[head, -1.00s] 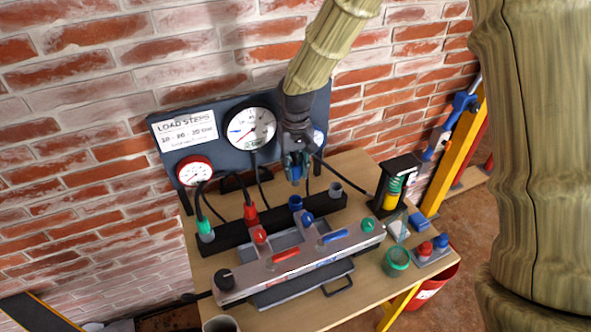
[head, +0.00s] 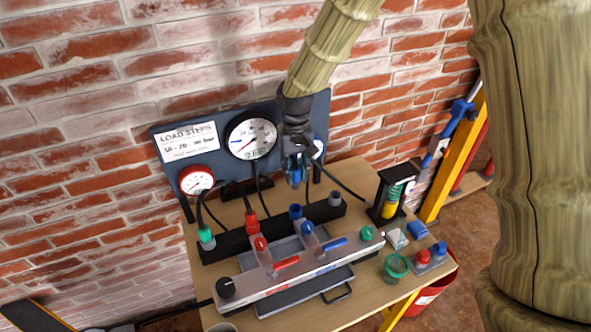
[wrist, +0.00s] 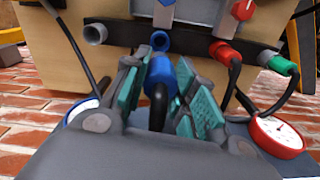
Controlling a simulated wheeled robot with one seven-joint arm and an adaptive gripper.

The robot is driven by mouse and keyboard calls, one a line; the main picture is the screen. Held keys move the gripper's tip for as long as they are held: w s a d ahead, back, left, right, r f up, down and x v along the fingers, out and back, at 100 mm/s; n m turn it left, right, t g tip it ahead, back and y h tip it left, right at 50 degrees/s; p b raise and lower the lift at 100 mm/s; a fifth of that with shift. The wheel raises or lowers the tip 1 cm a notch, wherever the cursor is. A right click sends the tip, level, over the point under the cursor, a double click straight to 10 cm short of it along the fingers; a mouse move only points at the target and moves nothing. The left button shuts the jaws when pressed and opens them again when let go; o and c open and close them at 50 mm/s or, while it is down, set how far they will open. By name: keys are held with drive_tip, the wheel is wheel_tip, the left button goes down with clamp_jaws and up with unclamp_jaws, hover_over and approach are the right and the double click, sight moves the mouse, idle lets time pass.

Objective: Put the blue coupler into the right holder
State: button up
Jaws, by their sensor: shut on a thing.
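My gripper (head: 293,172) is shut on the blue coupler (wrist: 162,72), whose black hose runs back between the fingers in the wrist view. The coupler is above the black holder bar and apart from it. In the wrist view it points towards the open blue socket (wrist: 160,40), which also shows below my gripper in the head view (head: 295,211). The right holder, a grey open cup (head: 335,198), is at the bar's right end. In the wrist view this cup (wrist: 95,33) is at the upper left. The fingers partly hide the coupler in the head view.
A red coupler (head: 251,219) and a green coupler (head: 206,238) stand on the bar's left part with hoses. A valve manifold (head: 300,272) lies in front. The gauge panel (head: 225,150) stands close behind. A black stand with a green and yellow cylinder (head: 391,195) is to the right.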

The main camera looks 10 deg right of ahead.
drive_tip(key=shift+d, duration=0.1)
drive_tip(key=w+d+p, duration=0.2)
drive_tip(key=d+p, duration=0.1)
drive_tip(key=d, duration=0.6)
drive_tip(key=shift+d, duration=0.3)
idle(0.6)
drive_tip(key=d, duration=0.2)
drive_tip(key=d+p, duration=0.1)
drive_tip(key=d, duration=0.1)
drive_tip(key=shift+w, duration=0.35)
idle(0.4)
drive_tip(key=shift+f, duration=0.15)
wheel_tip(320, 180, down, 6)
drive_tip(key=b, duration=0.2)
idle(1.1)
drive_tip(key=shift+f, duration=1.6)
idle(1.6)
